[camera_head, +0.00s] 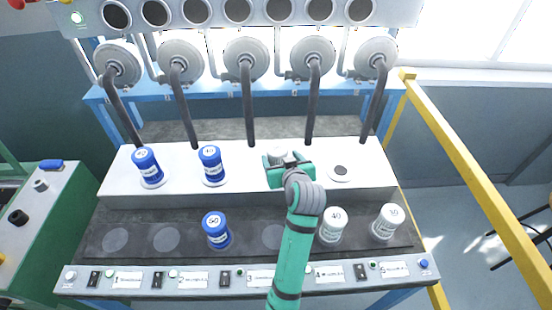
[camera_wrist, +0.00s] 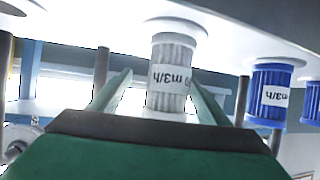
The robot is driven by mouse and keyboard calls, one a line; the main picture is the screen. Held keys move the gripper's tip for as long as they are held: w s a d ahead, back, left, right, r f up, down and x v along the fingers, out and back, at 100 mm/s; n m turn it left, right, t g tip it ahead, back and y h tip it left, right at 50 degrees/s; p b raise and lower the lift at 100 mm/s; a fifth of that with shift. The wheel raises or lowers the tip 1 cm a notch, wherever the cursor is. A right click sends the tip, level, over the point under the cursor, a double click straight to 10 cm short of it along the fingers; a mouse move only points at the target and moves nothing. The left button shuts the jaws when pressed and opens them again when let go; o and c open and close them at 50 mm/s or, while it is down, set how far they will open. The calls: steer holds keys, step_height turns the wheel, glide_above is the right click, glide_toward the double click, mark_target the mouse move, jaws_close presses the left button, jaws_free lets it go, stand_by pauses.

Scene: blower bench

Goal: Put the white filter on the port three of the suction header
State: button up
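A white filter (camera_head: 277,154) is at the third position on the white suction header (camera_head: 375,178), partly hidden by my gripper (camera_head: 288,160). In the wrist view the same white filter (camera_wrist: 173,75) stands between the two green fingers of my gripper (camera_wrist: 159,76), its wide end at a round pale plate. A gap shows between the left finger and the filter, so the fingers look open around it. The fourth port (camera_head: 340,171) is bare with a dark hole. Blue filters stand on the first (camera_head: 149,166) and second (camera_head: 212,165) ports.
The dark front shelf (camera_head: 138,225) holds another blue filter (camera_head: 217,230) and two white filters, one (camera_head: 332,224) right of my arm and one (camera_head: 388,221) farther right. Hoses (camera_head: 248,105) hang behind the header. A yellow rail (camera_head: 480,185) runs along the right.

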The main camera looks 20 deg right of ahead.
steer(key=shift+w+a, duration=0.1)
steer(key=shift+a, duration=0.2)
steer(key=shift+r, duration=0.2)
steer(key=v, duration=1.1)
steer(key=shift+s+r, duration=0.15)
steer(key=shift+s, duration=0.2)
